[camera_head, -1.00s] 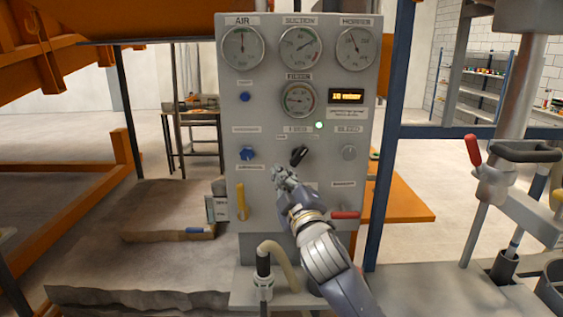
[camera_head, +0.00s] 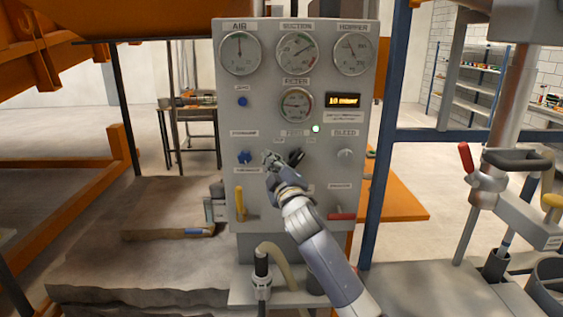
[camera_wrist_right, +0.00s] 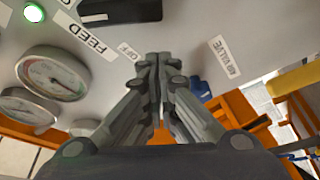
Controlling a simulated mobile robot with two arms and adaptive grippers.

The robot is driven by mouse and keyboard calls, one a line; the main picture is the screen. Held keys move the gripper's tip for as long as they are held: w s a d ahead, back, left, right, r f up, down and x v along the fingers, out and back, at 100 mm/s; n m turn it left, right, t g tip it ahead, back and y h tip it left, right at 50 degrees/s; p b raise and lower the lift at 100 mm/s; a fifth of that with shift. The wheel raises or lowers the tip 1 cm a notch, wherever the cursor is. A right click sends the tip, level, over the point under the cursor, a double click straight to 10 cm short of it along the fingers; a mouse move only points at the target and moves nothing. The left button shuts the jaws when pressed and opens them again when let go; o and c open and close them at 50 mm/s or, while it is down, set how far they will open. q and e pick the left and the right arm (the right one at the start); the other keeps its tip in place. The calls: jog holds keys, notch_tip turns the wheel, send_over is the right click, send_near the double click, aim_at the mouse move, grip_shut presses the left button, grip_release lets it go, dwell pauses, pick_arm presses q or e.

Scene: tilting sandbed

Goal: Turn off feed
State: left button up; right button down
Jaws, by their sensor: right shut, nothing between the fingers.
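The feed switch is a black knob (camera_head: 296,157) below the FEED label on the grey control panel (camera_head: 225,110), its handle tilted up to the right. A green lamp (camera_head: 316,128) beside the label is lit; it also shows in the right wrist view (camera_wrist_right: 33,12). My right gripper (camera_head: 271,159) is shut and empty, just left of the knob; I cannot tell whether they touch. In the right wrist view, its closed fingertips (camera_wrist_right: 158,58) are near the OFF label (camera_wrist_right: 128,50). A dark piece at the top there appears to be the knob. My left gripper is not in view.
A blue knob (camera_head: 244,157) is close left of the right gripper. A yellow lever (camera_head: 240,203) and a red lever (camera_head: 342,217) are lower on the panel. Gauges and a lit display (camera_head: 345,101) are above. A hose (camera_head: 275,262) stands below the panel.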

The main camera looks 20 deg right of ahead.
aim_at(296, 158)
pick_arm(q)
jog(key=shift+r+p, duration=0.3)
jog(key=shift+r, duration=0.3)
pick_arm(e)
jog(key=shift+s+d+f, duration=0.25)
jog(key=shift+d+f, duration=0.15)
jog(key=shift+d, duration=0.25)
jog(key=shift+s+d+f, duration=0.2)
jog(key=shift+d+f, duration=0.2)
jog(key=shift+d, duration=0.2)
jog(key=shift+a, duration=0.1)
jog(key=shift+w, duration=0.1)
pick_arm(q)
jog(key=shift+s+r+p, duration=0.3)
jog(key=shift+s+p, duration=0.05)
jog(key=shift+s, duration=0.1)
pick_arm(e)
jog(key=shift+n, duration=0.4)
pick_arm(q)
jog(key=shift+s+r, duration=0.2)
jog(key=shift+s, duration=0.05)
pick_arm(e)
jog(key=shift+f+n, duration=0.15)
jog(key=shift+n, duration=0.15)
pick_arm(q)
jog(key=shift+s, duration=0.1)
